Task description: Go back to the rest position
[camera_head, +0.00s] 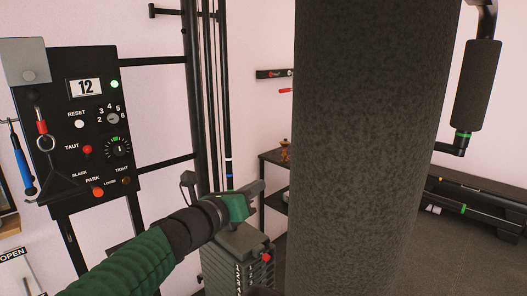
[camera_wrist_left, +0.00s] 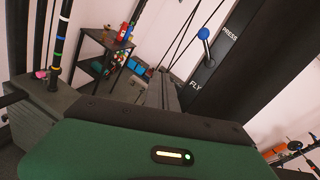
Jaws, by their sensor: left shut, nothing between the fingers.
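My left arm comes in from the lower left in the head view, with a green sleeve and a dark wrist. My left gripper (camera_head: 257,188) is shut and empty, in front of the black frame and just above the dark plate pile (camera_head: 236,262). White markings run down the pile's front, and a red knob (camera_head: 266,257) sits at its side. In the left wrist view the green housing with a lit strip (camera_wrist_left: 172,155) fills the bottom; the fingertips are not clear there. My right gripper is not in view.
A black control panel (camera_head: 73,150) showing "12" stands at the left. A thick dark padded column (camera_head: 370,150) blocks the middle right. A dark shelf (camera_head: 272,156) stands behind. A low black bench (camera_head: 475,198) and clear floor lie at the right.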

